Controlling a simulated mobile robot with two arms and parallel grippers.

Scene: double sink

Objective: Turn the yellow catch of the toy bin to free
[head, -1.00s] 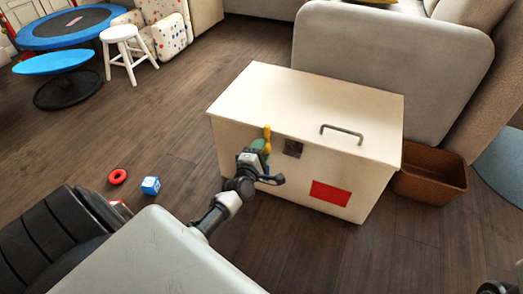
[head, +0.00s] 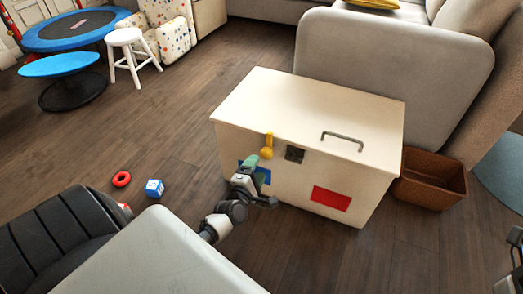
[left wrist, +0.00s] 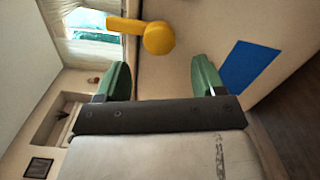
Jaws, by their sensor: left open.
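The toy bin (head: 225,150) is a cream chest with its lid shut. Its yellow catch (head: 267,153) is on the front near the lid edge, with a round knob below and a bar pointing up towards the lid. In the left wrist view the catch (left wrist: 158,38) lies ahead of the fingers, its bar pointing left in that picture. My left gripper (head: 254,167) is open and empty, just below the catch and apart from it. Its green fingers (left wrist: 161,75) also show in the wrist view. A dark part of my right arm shows at the right edge; its jaws cannot be made out.
A brown basket (head: 430,190) stands right of the bin. A red ring (head: 121,179) and blue block (head: 154,188) lie left on open floor.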

